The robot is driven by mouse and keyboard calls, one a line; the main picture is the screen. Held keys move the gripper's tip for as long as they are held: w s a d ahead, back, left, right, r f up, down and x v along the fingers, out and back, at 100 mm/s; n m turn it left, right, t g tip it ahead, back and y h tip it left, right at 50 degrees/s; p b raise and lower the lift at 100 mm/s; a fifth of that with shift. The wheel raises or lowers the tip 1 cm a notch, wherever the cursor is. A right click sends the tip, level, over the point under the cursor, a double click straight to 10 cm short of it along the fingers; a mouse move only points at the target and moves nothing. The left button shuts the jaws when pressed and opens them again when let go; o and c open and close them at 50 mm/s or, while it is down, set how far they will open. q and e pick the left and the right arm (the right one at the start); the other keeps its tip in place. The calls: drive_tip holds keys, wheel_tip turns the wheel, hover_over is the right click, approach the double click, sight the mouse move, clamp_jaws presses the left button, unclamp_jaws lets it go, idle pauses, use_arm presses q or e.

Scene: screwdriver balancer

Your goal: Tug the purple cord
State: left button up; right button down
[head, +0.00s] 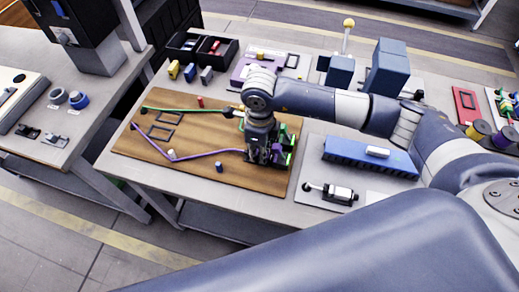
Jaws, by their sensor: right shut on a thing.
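The purple cord (205,154) lies on the brown wooden board (215,183). It runs from the board's left side, bends around a small white peg (171,155), and leads right to my right gripper (262,160). My right gripper is shut on the purple cord at its right end, low over the board; the fingertips and the cord's end are mostly hidden by the gripper body. My left gripper is not in view.
A green cord (185,110) runs above the purple one. Green and black parts (288,147) stand right beside my gripper. A blue block (370,156) lies to the right, a black bin (202,48) behind. The board's front part is mostly clear.

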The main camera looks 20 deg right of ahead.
drive_tip(key=shift+w, duration=0.1)
drive_tip(key=c, duration=1.4)
unclamp_jaws()
drive_tip(key=shift+o, duration=0.2)
wheel_tip(320, 180, up, 12)
